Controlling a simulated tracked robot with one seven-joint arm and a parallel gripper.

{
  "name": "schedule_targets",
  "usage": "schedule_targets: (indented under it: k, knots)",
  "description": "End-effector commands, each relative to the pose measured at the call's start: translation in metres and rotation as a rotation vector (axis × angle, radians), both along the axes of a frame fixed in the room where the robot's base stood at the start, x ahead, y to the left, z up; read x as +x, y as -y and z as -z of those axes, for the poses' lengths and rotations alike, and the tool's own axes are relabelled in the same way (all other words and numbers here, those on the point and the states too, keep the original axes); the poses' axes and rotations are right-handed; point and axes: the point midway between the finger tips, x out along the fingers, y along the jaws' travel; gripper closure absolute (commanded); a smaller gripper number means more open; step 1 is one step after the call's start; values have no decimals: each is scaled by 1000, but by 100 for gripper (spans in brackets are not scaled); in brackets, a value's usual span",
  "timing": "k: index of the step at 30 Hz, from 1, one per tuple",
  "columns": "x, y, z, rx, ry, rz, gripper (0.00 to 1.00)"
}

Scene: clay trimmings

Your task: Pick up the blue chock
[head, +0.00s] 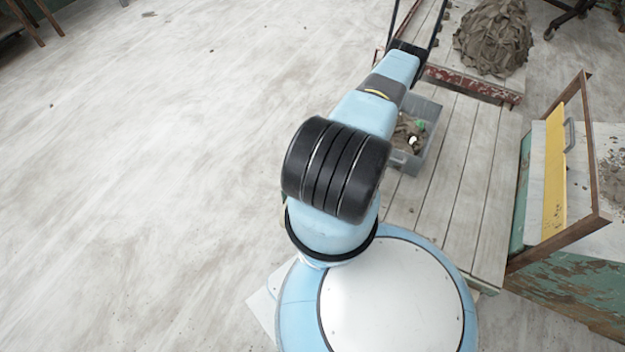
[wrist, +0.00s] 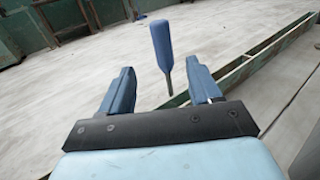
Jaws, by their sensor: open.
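In the wrist view, a blue paddle-shaped thing (wrist: 161,45) with a thin grey stem shows upright between and beyond my fingers. Its stem ends just above or at a green edge; I cannot tell which. I cannot tell whether it is the blue chock; no other blue piece that could be the chock is clear in either view. My gripper (wrist: 161,75) is open, its two blue fingers wide apart, with nothing touching them. In the head view, my arm reaches away toward the top, and its fingers are not clearly visible there.
A grey bin (head: 425,135) with clay scraps and small green and white pieces sits on a plank platform (head: 455,170), partly hidden by my arm. A red-edged cart (head: 470,85) carries a clay heap (head: 493,38). A green cabinet (head: 575,285) stands right. Open floor (head: 150,170) lies left.

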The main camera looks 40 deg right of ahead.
Motion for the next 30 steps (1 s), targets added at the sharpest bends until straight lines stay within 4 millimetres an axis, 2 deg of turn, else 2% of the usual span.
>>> schedule_targets:
  k: [4, 15, 26, 30]
  knots:
    - [11, 2, 3, 0, 0, 7, 37]
    - [70, 14, 2, 0, -1, 7, 37]
    - [90, 19, 2, 1, -1, 6, 37]
    - [107, 23, 2, -1, 0, 5, 37]
